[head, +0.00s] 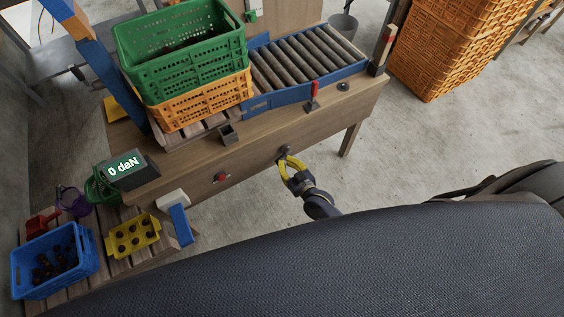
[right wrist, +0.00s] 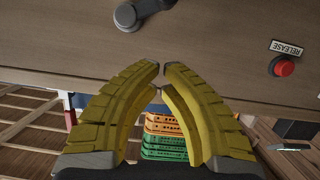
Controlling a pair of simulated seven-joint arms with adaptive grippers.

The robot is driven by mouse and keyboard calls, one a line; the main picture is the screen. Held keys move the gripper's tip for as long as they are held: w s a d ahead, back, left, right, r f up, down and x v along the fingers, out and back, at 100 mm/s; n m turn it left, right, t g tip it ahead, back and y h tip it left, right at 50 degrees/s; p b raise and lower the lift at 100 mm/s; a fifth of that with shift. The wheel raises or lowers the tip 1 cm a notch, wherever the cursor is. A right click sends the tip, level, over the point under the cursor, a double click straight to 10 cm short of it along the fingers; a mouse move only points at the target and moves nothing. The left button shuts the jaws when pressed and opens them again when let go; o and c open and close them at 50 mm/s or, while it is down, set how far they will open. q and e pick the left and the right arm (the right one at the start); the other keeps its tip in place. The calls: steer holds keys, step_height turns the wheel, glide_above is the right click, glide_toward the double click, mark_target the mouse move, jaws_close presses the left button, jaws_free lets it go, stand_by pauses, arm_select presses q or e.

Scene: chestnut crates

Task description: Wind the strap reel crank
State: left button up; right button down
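The strap reel crank (head: 285,151) is a small dark grey part on the front face of the wooden bench. In the right wrist view the crank (right wrist: 140,12) shows as a grey arm with a round end, near the top edge, partly cut off. My right gripper (head: 292,166) has yellow fingers and is close to the crank. In the right wrist view my right gripper (right wrist: 162,74) has nothing between its fingers. A narrow gap shows between the tips, below the crank in the picture and apart from it. My left gripper is not in view.
A red release button (right wrist: 284,66) is on the same bench face. A display (head: 124,168) reads 0 daN. A green crate (head: 190,75) sits on an orange crate (head: 203,105), beside the rollers (head: 308,58). A blue crate (head: 50,283) and yellow tray (head: 112,250) stand lower left.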

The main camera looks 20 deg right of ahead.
steer(key=x, duration=0.3)
steer(key=shift+w+a, duration=0.1)
steer(key=shift+w+f, duration=0.25)
steer(key=shift+f, duration=1.85)
